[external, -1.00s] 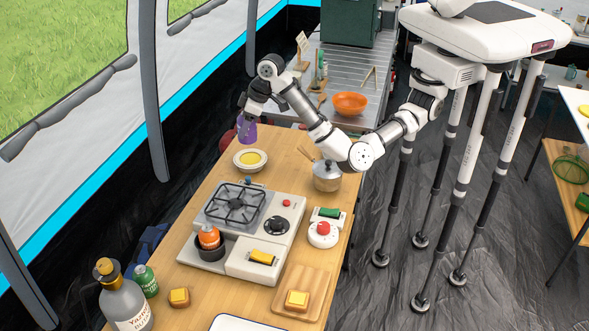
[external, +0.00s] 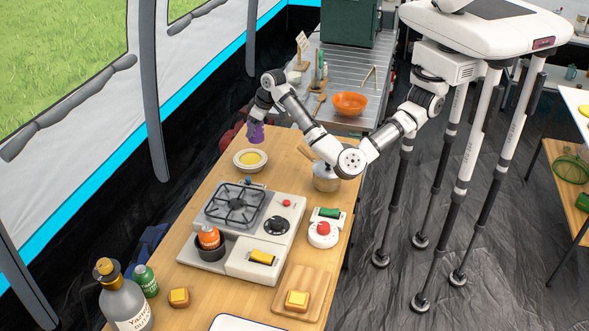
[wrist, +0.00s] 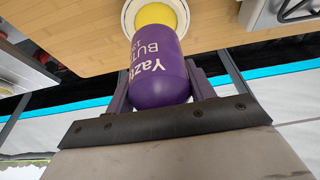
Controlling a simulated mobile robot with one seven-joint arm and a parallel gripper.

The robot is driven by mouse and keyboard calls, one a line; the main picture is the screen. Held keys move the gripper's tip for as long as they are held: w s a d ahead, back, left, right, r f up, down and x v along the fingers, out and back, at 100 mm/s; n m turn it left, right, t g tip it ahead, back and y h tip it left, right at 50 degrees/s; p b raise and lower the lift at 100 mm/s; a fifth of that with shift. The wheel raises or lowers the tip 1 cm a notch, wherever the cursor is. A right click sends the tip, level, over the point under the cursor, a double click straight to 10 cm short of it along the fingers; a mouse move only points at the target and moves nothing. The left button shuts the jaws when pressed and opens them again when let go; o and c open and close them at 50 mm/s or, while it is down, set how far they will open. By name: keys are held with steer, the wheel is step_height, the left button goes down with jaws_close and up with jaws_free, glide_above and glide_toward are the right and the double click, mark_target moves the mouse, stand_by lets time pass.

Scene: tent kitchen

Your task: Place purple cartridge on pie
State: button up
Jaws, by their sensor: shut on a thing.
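The purple cartridge (external: 255,132) is in my gripper (external: 257,122), held in the air at the far end of the wooden table. In the wrist view the cartridge (wrist: 158,70) has white lettering, and my gripper (wrist: 157,85) is shut on it with a finger on each side. The pie (external: 250,159), a yellow-filled round in a pale dish, sits on the table just below and slightly left of the cartridge in the external view. In the wrist view the pie (wrist: 156,14) shows beyond the cartridge's far end, partly hidden by it. The cartridge looks apart from the pie.
A camping stove (external: 240,215) with an orange cartridge (external: 209,237) stands in front of the pie. A pot (external: 326,178) stands at the table's right edge, close under my arm. An orange bowl (external: 350,103) sits on the metal counter behind.

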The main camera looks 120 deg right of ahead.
step_height(320, 180, down, 9)
steer(key=shift+r+p, duration=0.2)
steer(key=shift+p, duration=0.45)
steer(key=shift+f, duration=0.15)
steer(key=o, duration=1.1)
